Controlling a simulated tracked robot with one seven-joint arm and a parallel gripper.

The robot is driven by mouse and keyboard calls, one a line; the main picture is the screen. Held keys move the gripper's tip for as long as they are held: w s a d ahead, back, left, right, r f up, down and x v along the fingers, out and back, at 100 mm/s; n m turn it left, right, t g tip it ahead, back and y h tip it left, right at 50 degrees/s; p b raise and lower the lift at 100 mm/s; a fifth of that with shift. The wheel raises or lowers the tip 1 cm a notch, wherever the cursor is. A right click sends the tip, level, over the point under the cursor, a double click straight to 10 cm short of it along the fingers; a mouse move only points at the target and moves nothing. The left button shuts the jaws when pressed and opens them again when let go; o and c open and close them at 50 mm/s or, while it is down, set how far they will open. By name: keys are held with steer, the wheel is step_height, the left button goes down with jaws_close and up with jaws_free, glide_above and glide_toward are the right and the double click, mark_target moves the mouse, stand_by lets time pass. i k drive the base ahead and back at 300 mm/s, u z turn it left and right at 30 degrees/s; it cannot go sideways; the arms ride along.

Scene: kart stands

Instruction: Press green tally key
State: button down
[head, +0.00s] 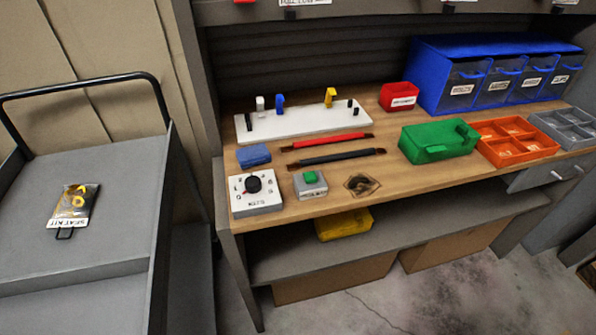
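The green tally key (310,177) is a small green button on top of a grey box (310,189). My gripper is not in the head view.
A white dial box (256,194) stands just left of the key, with a blue block (254,155) behind it. Red (328,142) and black (335,157) bars lie behind the key. A green box (437,141) stands right. A grey cart (90,210) is at left.

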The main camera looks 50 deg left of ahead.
mark_target(310, 178)
steer(key=z, duration=0.9)
steer(key=i, duration=0.1)
steer(key=u, duration=2.4)
steer(key=k, duration=0.85)
steer(key=u, duration=0.2)
steer(key=i, duration=0.85)
steer(key=z, duration=0.1)
